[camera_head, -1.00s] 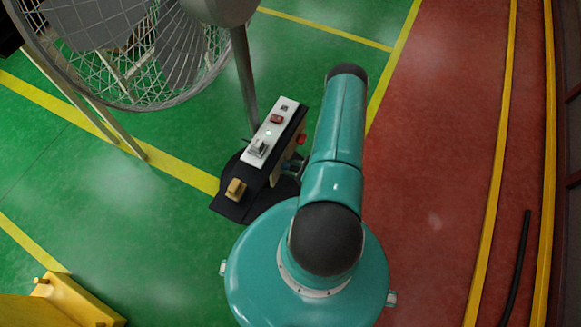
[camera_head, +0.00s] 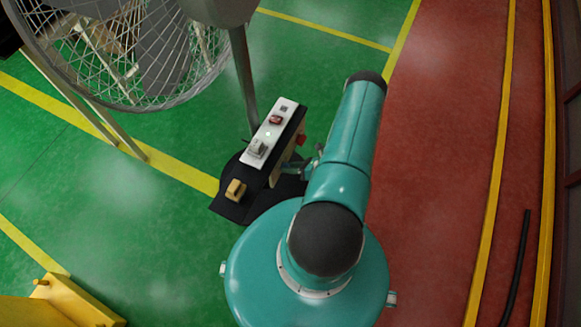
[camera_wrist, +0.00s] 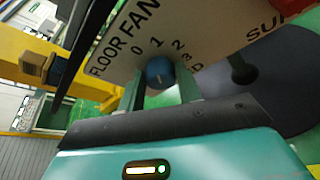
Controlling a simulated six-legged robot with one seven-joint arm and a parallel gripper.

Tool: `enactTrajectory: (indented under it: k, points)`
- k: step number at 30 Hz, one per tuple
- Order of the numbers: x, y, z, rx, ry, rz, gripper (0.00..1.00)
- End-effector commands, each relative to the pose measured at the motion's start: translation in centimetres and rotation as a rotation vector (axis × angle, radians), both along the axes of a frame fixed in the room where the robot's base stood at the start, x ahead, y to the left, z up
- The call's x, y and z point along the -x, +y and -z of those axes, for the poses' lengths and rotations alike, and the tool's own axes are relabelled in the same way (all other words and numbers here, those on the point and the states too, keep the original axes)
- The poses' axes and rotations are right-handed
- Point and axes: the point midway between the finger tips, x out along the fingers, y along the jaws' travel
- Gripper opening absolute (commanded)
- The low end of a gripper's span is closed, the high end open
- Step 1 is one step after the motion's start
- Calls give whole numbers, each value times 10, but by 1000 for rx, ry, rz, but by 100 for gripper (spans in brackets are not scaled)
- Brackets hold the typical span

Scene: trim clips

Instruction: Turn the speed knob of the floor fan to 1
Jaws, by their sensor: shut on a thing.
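In the wrist view, the tilted panel (camera_wrist: 110,50) reads FLOOR FAN, with 0, 1, 2 and 3 around a blue knob (camera_wrist: 160,72). My gripper (camera_wrist: 160,84) is shut on the knob, one finger on each side. A small pale mark shows on the knob, but I cannot tell for sure which number it points to. In the head view, the control box (camera_head: 272,130) has a white top and stands on a dark base. My gripper (camera_head: 309,166) is at its right side, partly hidden by my arm; the knob is hidden there.
The caged fan (camera_head: 150,60) and its post (camera_head: 243,80) stand behind the box. A red button (camera_wrist: 265,10) is on the same panel. A yellow block (camera_head: 236,189) is on the dark base. Open red floor (camera_head: 440,170) lies to the right.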

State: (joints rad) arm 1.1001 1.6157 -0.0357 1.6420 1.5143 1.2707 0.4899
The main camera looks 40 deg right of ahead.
Motion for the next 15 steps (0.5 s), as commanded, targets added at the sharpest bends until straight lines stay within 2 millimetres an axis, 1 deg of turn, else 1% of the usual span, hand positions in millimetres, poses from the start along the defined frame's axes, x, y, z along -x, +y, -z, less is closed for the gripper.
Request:
enactTrajectory:
  k: [6, 15]
  points:
    - [0, -1, 1, -83, 29, 1, 11]
    - [-1, -1, 1, -114, 41, 0, 11]
